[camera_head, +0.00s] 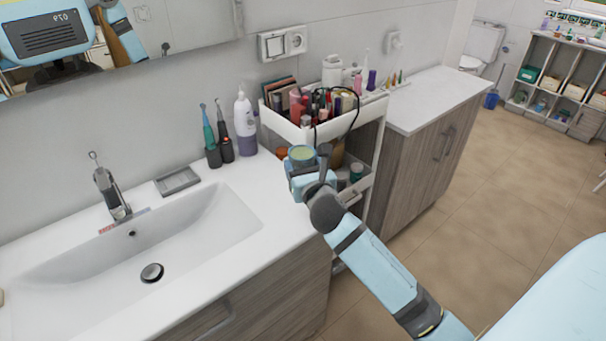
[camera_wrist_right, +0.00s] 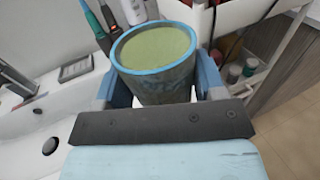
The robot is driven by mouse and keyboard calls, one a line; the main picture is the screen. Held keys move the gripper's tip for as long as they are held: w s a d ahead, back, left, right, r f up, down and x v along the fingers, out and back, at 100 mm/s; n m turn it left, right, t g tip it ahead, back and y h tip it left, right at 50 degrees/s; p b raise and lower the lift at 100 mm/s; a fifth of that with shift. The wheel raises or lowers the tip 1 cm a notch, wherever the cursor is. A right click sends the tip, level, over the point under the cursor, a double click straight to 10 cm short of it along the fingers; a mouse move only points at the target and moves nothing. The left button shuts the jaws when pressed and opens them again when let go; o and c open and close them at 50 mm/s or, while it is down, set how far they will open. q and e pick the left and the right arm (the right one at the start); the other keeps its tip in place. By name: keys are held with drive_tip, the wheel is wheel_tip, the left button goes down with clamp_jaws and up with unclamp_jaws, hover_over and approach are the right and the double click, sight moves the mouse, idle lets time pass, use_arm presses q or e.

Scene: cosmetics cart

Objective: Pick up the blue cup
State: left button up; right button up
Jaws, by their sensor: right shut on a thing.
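The blue cup (camera_head: 302,155) has a blue rim and a greenish inside. It is upright above the right end of the sink counter, in front of the white cart. It also shows large in the right wrist view (camera_wrist_right: 155,78), with a dark, greyish outer wall. My right gripper (camera_head: 303,168) is shut on the cup, with one blue finger on each side of it in the wrist view. The gripper and wrist hide the cup's lower part in the head view. My left gripper is not in view.
The white cart (camera_head: 290,131) holds many cosmetics and a black cable on top, with jars on a lower shelf. A purple-and-white bottle (camera_head: 245,125), electric toothbrushes (camera_head: 226,145) and a grey soap dish (camera_head: 178,181) stand on the counter beside the sink (camera_head: 205,225). Open floor lies right.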

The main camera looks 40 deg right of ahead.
wheel_tip(320, 180, up, 8)
drive_tip(key=p, duration=0.1)
idle(0.6)
idle(0.8)
